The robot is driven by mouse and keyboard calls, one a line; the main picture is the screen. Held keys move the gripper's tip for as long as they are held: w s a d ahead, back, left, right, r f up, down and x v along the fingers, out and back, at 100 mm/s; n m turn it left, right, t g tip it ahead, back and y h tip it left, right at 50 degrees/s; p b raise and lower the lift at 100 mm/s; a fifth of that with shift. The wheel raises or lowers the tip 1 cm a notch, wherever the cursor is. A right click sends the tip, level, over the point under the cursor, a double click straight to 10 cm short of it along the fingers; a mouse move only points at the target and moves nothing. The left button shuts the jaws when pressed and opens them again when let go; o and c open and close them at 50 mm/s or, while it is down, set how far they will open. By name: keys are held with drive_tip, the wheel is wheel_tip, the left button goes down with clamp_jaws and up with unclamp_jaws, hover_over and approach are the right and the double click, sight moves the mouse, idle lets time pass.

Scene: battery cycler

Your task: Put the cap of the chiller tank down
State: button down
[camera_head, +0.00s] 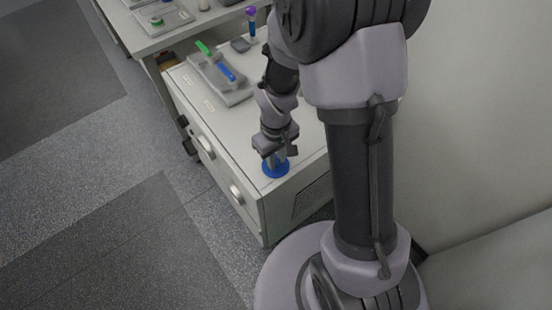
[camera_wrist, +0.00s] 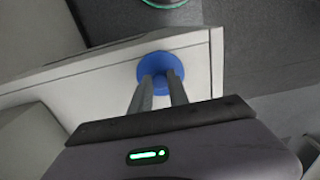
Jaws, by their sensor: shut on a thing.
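The blue round cap (camera_head: 275,170) is at the near corner of the white cabinet top in the head view. My gripper (camera_head: 275,160) points down over it, with its fingers shut on the cap. In the wrist view the cap (camera_wrist: 161,68) is a blue disc at the ends of my two fingers (camera_wrist: 158,82), close to the cabinet's corner. I cannot make out the tank opening.
A grey tray (camera_head: 222,80) with a green and a blue item lies farther back on the cabinet top (camera_head: 215,110). A purple-and-blue upright item (camera_head: 252,22) and a small dark block (camera_head: 240,44) stand behind it. Another bench (camera_head: 140,38) is at the upper left.

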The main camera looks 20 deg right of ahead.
drive_tip(key=c, duration=1.6)
unclamp_jaws()
drive_tip(key=shift+f, duration=0.15)
drive_tip(key=shift+c, duration=0.2)
drive_tip(key=o, duration=0.4)
wheel_tip(320, 180, up, 13)
drive_tip(key=p, duration=0.5)
wheel_tip(320, 180, up, 8)
drive_tip(key=m+t, duration=0.2)
drive_tip(key=m, duration=0.1)
hover_over(275, 172)
drive_tip(key=s+a+r+m+t, duration=0.1)
drive_tip(key=s+r, duration=0.2)
drive_tip(key=s+a+r+m+t+y, duration=0.1)
drive_tip(key=s+r+m, duration=0.1)
drive_tip(key=s+r, duration=0.2)
drive_tip(key=s+a+r+m+t+y, duration=0.1)
drive_tip(key=s+r+m, duration=0.1)
drive_tip(key=s+r, duration=0.1)
drive_tip(key=shift+s+r+t, duration=0.3)
drive_tip(key=shift+s+t, duration=0.1)
drive_tip(key=shift+f, duration=0.35)
